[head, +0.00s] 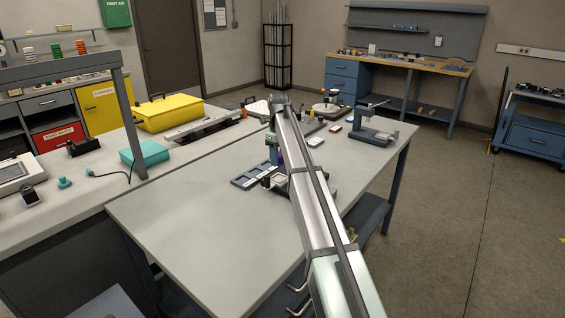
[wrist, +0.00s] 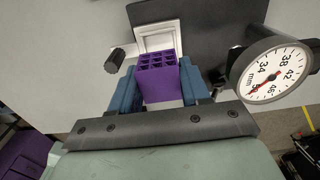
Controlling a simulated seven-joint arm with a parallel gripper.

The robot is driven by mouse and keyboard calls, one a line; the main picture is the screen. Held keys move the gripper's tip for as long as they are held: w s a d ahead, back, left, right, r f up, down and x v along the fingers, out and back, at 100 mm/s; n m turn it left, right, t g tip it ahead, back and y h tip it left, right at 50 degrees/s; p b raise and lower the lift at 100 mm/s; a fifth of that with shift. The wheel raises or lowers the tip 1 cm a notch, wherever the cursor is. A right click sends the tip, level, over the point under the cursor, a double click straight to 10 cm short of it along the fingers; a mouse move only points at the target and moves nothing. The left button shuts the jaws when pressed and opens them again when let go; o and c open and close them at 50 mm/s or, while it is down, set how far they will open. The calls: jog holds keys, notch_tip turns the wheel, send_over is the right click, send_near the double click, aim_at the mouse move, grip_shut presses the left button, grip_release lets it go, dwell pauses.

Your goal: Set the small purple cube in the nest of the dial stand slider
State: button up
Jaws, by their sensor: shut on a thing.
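The small purple cube (wrist: 157,77) has a lattice of square holes and is held between the blue fingers of my gripper (wrist: 158,86). The white square nest (wrist: 157,36) of the dial stand slider shows just beyond the cube in the wrist view. The cube covers the nest's near edge; I cannot tell whether they touch. The dial (wrist: 276,73) is at right, with a black knob (wrist: 114,61) at left of the nest. In the head view my gripper (head: 273,154) is low over the table, and my arm hides most of the dial stand.
A dark compartment tray (head: 250,175) lies left of my gripper. A blue-grey stand (head: 374,134) is at the table's far right. The near left of the table (head: 190,215) is clear. Another purple object (wrist: 24,157) shows at the wrist view's lower left.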

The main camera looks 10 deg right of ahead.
jog(key=shift+f, duration=2.6)
jog(key=o, duration=0.5)
jog(key=c, duration=0.5)
jog(key=shift+o, duration=0.2)
jog(key=shift+f, duration=0.1)
